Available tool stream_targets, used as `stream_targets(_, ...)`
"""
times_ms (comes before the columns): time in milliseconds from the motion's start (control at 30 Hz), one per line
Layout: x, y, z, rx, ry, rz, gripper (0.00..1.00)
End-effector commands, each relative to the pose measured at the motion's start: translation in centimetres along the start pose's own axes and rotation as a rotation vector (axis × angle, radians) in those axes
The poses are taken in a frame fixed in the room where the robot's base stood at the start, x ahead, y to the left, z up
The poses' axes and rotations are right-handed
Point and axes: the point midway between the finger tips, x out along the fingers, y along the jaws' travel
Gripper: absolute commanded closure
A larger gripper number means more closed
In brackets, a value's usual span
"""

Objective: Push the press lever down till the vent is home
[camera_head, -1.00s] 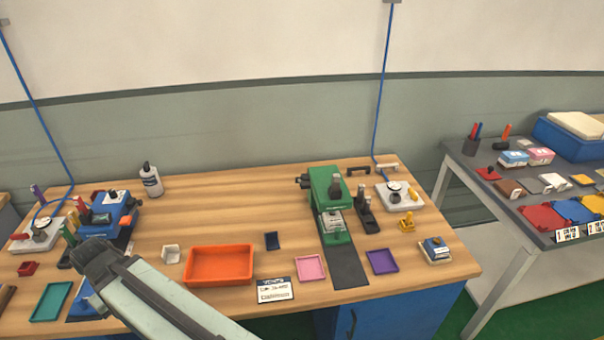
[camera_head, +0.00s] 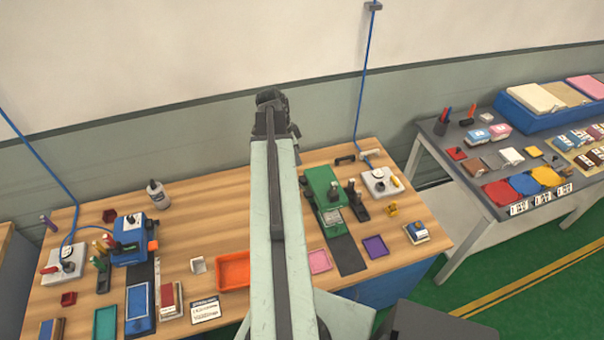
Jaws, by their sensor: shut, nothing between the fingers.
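Two small stations with white bases stand on the wooden table. The left white station (camera_head: 62,262) has a round dial and a red handle (camera_head: 50,269). The right white station (camera_head: 381,183) has a round dial and a yellow handle (camera_head: 397,181). Each has a blue cable rising from it. I cannot tell which handle is the press lever, and the vent is too small to make out. My gripper (camera_head: 271,98) is dark, shut and empty. It is raised high on my pale arm, in front of the wall, apart from both stations.
A blue machine (camera_head: 128,240) stands at the left and a green machine (camera_head: 322,188) right of centre. An orange tray (camera_head: 233,271), a pink tray (camera_head: 319,261) and a purple tray (camera_head: 376,246) lie near the front. A bottle (camera_head: 158,194) stands behind. A grey table (camera_head: 440,150) is at the right.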

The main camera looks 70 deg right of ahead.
Motion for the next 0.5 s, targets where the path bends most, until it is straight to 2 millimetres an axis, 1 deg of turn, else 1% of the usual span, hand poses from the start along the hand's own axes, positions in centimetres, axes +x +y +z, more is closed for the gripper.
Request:
stream_targets(333,0.7,0.1,-0.5,0.011,-0.001,0.003,1.00)
stream_targets(433,1.5,0.1,-0.5,0.012,-0.002,0.003,1.00)
stream_targets(500,2.4,0.1,-0.5,0.013,-0.002,0.003,1.00)
